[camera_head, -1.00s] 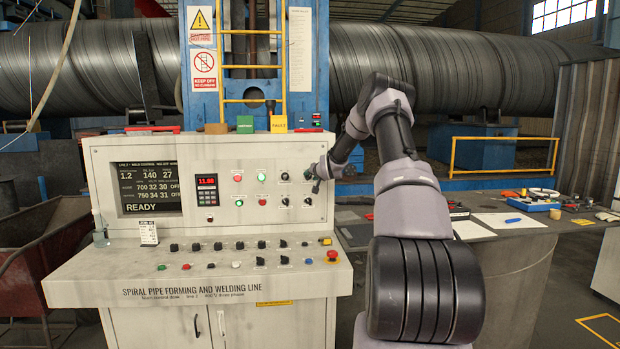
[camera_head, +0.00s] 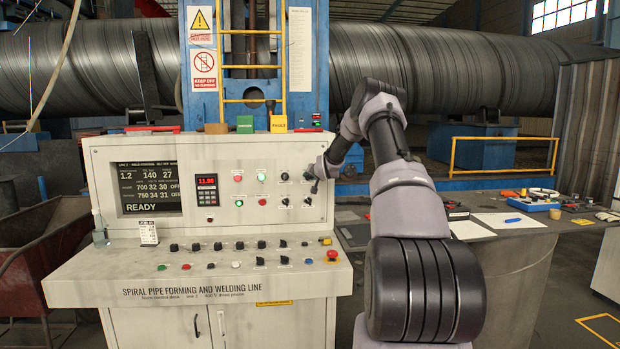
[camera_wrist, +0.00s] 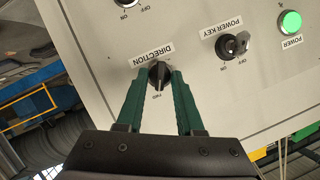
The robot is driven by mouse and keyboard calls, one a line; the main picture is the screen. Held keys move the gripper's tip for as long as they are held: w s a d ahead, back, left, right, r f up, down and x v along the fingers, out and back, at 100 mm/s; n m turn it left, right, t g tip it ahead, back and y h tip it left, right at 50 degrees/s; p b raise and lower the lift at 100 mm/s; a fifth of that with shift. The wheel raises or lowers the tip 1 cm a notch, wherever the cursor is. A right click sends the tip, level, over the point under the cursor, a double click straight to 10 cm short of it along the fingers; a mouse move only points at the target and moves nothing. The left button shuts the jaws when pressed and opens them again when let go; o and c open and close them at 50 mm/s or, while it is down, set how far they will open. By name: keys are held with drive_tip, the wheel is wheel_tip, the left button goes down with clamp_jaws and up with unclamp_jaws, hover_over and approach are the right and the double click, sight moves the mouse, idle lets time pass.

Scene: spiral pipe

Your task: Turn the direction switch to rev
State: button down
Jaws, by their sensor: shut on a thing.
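The direction switch (camera_wrist: 159,75) is a black rotary knob on the light grey panel, under a "DIRECTION" label in the wrist view, where the panel appears turned. An "FWD" mark shows beside it; its other mark is too small to read. My gripper (camera_wrist: 162,77) has its two green fingers on either side of the knob, shut on it. In the head view my gripper (camera_head: 315,180) is at the right part of the console's upright panel, and the arm hides part of the knob there.
The power key switch (camera_wrist: 232,45) and a lit green power button (camera_wrist: 290,22) are nearby on the panel. The console desk (camera_head: 200,285) carries several knobs and a red emergency button (camera_head: 332,255). A side table (camera_head: 500,228) with papers and tools stands at right.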

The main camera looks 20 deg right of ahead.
drive_tip(key=n+h, duration=0.1)
drive_tip(key=n, duration=0.1)
drive_tip(key=n+g+h, duration=0.1)
drive_tip(key=n+h, duration=0.1)
drive_tip(key=n, duration=0.1)
drive_tip(key=a+n+h, duration=0.1)
drive_tip(key=n+h, duration=0.1)
drive_tip(key=shift+w+n, duration=0.15)
drive_tip(key=shift+n, duration=0.15)
idle(0.3)
drive_tip(key=shift+d, duration=0.1)
idle(0.5)
drive_tip(key=c, duration=0.9)
unclamp_jaws()
drive_tip(key=v, duration=1)
drive_tip(key=shift+s+a+r, duration=0.2)
drive_tip(key=shift+a, duration=0.15)
